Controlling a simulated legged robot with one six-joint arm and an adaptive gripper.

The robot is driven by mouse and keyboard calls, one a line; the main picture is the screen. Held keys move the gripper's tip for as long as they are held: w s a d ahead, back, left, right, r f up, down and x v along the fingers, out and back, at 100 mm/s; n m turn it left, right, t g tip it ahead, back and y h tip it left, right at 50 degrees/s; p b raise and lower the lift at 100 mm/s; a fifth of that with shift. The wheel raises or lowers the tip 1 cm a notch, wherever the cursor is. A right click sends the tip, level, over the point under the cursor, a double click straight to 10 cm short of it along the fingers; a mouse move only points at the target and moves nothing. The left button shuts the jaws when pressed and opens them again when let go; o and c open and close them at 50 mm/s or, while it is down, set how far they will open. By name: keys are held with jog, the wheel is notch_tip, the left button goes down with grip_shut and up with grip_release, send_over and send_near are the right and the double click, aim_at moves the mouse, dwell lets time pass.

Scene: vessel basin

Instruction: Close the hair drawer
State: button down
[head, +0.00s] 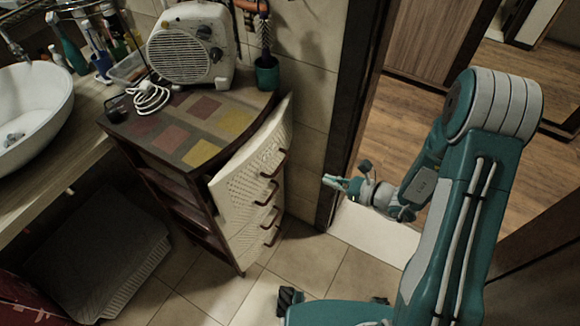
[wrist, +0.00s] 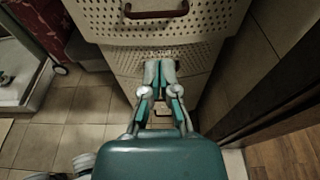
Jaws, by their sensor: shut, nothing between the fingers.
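A dark cabinet (head: 160,168) with white perforated drawer fronts stands against the tiled wall in the head view. Its top drawer (head: 250,170) is pulled out, its front standing forward of the lower fronts (head: 262,228). In the wrist view the top drawer (wrist: 208,25) overhangs at the top, with a dark curved handle (wrist: 156,12). A lower front (wrist: 130,62) lies behind my fingers. My gripper (head: 329,181) is shut and empty, right of the drawers and apart from them in the head view. The fingertips (wrist: 160,66) point towards the lower fronts. No readable label identifies the hair drawer.
A door frame (head: 345,120) is close to my gripper. A sink (head: 30,110) is at left. The tiled floor before the drawers is clear.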

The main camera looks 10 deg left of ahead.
send_near(271, 158)
jog(key=a+f, duration=0.2)
jog(key=a, duration=0.1)
jog(key=shift+w+a, duration=0.15)
jog(key=shift+w, duration=0.3)
jog(key=x, duration=0.2)
jog(key=r+x, duration=0.1)
jog(key=x, duration=0.1)
jog(key=shift+w+a, duration=0.25)
jog(key=shift+a, duration=0.1)
jog(key=shift+d, duration=0.1)
